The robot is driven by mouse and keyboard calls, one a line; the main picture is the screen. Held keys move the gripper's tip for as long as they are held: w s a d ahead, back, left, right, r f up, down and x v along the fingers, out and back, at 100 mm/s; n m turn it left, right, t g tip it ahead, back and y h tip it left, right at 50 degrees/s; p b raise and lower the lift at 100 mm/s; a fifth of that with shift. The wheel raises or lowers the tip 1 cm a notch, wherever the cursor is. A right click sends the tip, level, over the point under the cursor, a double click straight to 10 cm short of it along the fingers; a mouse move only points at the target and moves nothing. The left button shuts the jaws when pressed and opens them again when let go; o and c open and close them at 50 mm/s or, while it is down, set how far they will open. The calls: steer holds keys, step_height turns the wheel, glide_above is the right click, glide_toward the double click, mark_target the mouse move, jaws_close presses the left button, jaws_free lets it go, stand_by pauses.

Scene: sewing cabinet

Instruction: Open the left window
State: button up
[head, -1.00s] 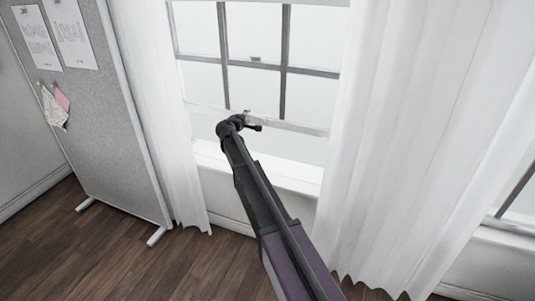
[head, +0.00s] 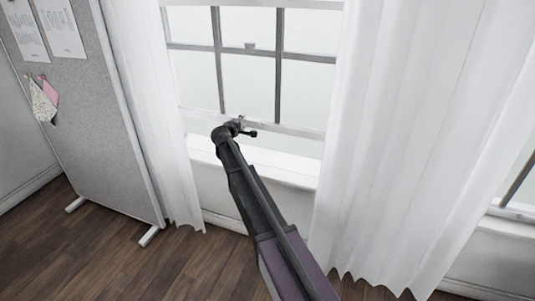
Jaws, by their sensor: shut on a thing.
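The left window (head: 251,80) has a white frame and grey glazing bars and stands between white curtains in the head view. A small latch shows on its middle bar. Its white lower rail (head: 290,130) lies above the sill (head: 280,169), with a pale strip between them. My gripper (head: 241,127) is at this lower rail, left of its middle, and is shut on the window there. The wrist hides most of the contact, so I cannot tell exactly which piece is between the fingers.
Curtains (head: 410,150) hang close on both sides of the window. A grey pinboard (head: 100,120) on feet stands at the left. Part of another window (head: 518,190) shows at the far right. The wooden floor (head: 80,265) is clear at the lower left.

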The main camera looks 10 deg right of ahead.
steer(key=shift+s+f+b, duration=0.1)
steer(key=shift+f+b, duration=6.55)
steer(key=shift+f, duration=0.35)
steer(key=r+p+v, duration=0.1)
steer(key=p+v, duration=0.3)
steer(key=v, duration=1)
steer(key=s+d+r+m+g+y+p, duration=0.1)
steer(key=s+d+r+m+g+p, duration=0.2)
steer(key=s+r+p, duration=0.5)
steer(key=s+d+r+m+g+y+p, duration=0.1)
steer(key=s+d+r+m+g+p, duration=0.3)
steer(key=p, duration=1.4)
steer(key=s+d+r+g, duration=0.1)
steer(key=s+d+r, duration=0.3)
steer(key=s, duration=0.2)
steer(key=shift+r+p, duration=0.25)
steer(key=shift+p, duration=0.1)
steer(key=shift+s+d, duration=0.1)
steer(key=shift+d, duration=0.05)
steer(key=shift+f, duration=0.1)
